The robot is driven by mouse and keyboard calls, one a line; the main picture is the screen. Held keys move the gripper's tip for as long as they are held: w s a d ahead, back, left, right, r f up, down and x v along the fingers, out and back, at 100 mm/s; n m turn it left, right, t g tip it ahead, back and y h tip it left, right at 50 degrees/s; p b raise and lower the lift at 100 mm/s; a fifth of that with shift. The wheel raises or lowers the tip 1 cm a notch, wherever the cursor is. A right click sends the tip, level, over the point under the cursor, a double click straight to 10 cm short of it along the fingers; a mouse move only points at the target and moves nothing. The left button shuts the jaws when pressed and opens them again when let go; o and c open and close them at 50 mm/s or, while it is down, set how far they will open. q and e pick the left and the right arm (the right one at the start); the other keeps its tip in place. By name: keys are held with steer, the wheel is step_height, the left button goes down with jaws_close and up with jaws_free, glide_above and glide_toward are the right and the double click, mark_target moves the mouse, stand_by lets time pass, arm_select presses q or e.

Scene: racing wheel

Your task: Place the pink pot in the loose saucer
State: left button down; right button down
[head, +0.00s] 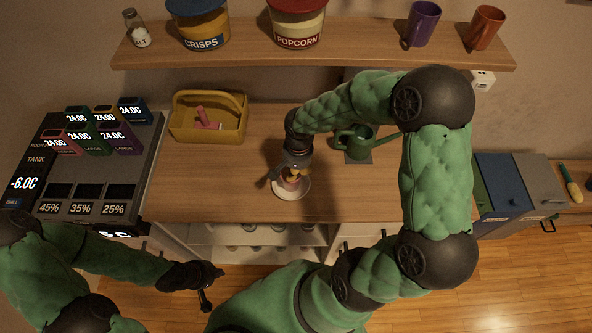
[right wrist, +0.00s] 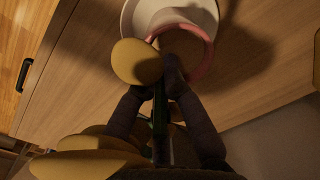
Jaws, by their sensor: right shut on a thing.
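The pink pot (right wrist: 208,62) shows in the right wrist view as a pink rim around brown soil, with yellow round petals (right wrist: 137,62) and a green stem in front. The white saucer (right wrist: 142,14) lies behind it, partly covered; in the head view the saucer (head: 292,194) is on the wooden counter. My right gripper (right wrist: 168,82) is shut on the pot's near rim, above the saucer in the head view. I cannot tell whether the pot touches the saucer. My left gripper (head: 211,287) is open and empty, low in front of the counter.
A green watering can (head: 352,142) stands right of the saucer, and a yellow basket (head: 208,118) with a pink item stands at the left. A display unit (head: 100,165) is farther left. A shelf (head: 340,55) runs above. The counter's front left is clear.

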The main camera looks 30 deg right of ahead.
steer(key=shift+r, duration=0.1)
steer(key=c, duration=1.7)
jaws_free()
steer(key=shift+f, duration=0.25)
steer(key=shift+c, duration=0.2)
steer(key=o, duration=0.4)
steer(key=shift+r, duration=0.1)
steer(key=shift+r, duration=0.15)
steer(key=r+p, duration=0.1)
steer(key=r, duration=1.1)
steer(key=shift+s+d+p, duration=0.2)
steer(key=shift+p, duration=0.15)
